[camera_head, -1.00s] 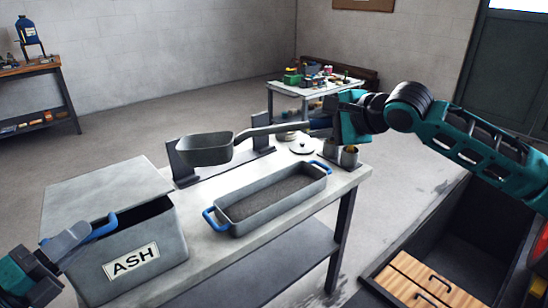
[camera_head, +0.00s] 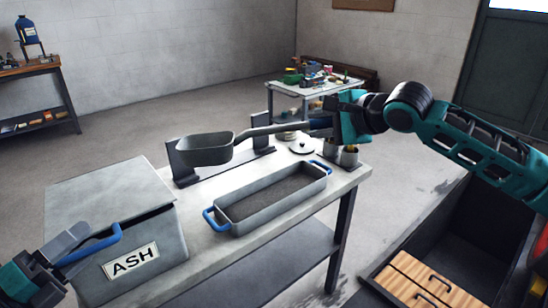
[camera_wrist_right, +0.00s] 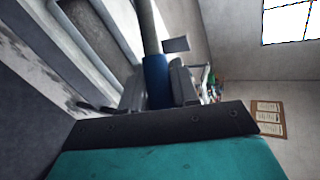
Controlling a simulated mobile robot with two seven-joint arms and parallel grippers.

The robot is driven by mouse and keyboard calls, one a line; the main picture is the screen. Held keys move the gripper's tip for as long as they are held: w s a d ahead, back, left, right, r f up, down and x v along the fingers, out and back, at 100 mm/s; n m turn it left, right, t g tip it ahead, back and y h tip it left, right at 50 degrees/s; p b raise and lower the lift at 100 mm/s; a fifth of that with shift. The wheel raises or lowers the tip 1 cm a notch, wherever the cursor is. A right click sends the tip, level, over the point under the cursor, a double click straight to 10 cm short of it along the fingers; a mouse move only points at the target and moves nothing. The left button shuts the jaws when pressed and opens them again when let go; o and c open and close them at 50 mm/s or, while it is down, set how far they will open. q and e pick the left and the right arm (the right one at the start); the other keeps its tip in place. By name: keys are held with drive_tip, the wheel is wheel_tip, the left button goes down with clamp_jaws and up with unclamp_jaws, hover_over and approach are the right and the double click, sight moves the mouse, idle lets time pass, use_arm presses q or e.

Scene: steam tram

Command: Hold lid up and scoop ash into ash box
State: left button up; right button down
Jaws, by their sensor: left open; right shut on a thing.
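The grey ash box (camera_head: 165,255), labelled ASH, stands at the left end of the workbench. Its lid (camera_head: 105,190) lies low over the box, with a thin dark gap at its front right edge. A blue handle (camera_head: 92,245) is on the lid's front. My left gripper (camera_head: 82,241) is open at this handle; whether it touches is unclear. My right gripper (camera_head: 330,122) is shut on the scoop's blue handle, also seen in the right wrist view (camera_wrist_right: 157,80). The scoop (camera_head: 205,150) is held level above the bench's back; its pan's floor is hidden. The ash tray (camera_head: 275,218) holds dark grey ash.
Dark upright brackets (camera_head: 183,165) stand at the bench's back edge, close to the scoop. Small metal cups (camera_head: 348,157) and a round lid (camera_head: 301,146) sit at the bench's right end.

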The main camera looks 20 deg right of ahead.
use_arm(q)
drive_tip(key=shift+a, duration=0.1)
drive_tip(key=shift+s+a+f, duration=0.1)
drive_tip(key=shift+a, duration=0.1)
drive_tip(key=b+v, duration=0.2)
drive_tip(key=v, duration=0.9)
drive_tip(key=shift+s, duration=0.15)
use_arm(e)
drive_tip(key=shift+f, duration=0.85)
use_arm(q)
drive_tip(key=shift+a, duration=0.1)
use_arm(e)
drive_tip(key=shift+a, duration=0.1)
